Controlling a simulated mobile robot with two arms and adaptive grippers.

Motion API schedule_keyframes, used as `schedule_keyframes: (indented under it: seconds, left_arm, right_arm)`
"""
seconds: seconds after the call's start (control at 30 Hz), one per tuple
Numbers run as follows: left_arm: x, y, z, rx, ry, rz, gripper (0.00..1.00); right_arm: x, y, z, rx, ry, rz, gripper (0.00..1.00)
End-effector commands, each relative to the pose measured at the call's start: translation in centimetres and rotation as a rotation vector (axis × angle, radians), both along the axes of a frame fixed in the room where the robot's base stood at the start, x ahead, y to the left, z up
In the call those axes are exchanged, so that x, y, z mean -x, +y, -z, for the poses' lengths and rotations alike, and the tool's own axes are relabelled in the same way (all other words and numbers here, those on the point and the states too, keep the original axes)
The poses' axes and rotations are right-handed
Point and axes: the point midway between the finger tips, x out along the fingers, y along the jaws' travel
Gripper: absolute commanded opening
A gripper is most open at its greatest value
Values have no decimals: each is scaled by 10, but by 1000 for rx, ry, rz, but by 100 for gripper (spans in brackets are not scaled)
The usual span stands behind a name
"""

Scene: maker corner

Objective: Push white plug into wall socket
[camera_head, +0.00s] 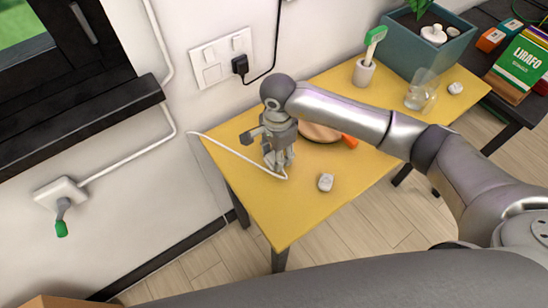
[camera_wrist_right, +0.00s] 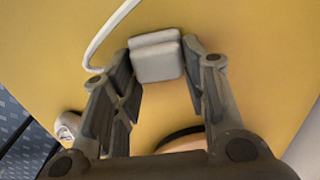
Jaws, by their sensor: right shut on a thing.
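The white plug (camera_wrist_right: 157,57) sits between the fingertips of my right gripper (camera_wrist_right: 160,62) in the right wrist view, just over the yellow table. My right gripper (camera_head: 279,162) is shut on it and points down at the table in the head view, where the plug is mostly hidden by the fingers. A white cable (camera_head: 237,153) runs from beside the gripper to the left, past the table edge. The white wall socket panel (camera_head: 212,75) is on the wall behind, with a black plug (camera_head: 240,65) in its lower right part. My left gripper is not in view.
Another wall box (camera_head: 62,191) is at left.

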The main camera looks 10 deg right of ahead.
Motion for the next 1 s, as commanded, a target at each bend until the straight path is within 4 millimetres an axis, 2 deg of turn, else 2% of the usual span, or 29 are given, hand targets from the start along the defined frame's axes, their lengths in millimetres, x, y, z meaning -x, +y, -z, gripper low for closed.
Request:
schedule_keyframes:
  seconds: [0.27, 0.37, 0.47, 0.77, 1.0]
  left_arm:
    - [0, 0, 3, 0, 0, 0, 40]
    - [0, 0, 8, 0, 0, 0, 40]
    - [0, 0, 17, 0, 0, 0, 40]
    - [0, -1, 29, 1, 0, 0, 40]
    - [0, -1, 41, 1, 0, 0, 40]
  right_arm:
    - [-1, 0, -4, 0, -3, -1, 20]
    - [-2, 0, -12, -1, -4, -1, 20]
    - [-3, 0, -28, 0, -9, -2, 20]
    - [51, -12, -93, 1, -8, -5, 20]
    - [101, -23, -112, 0, -4, -3, 20]
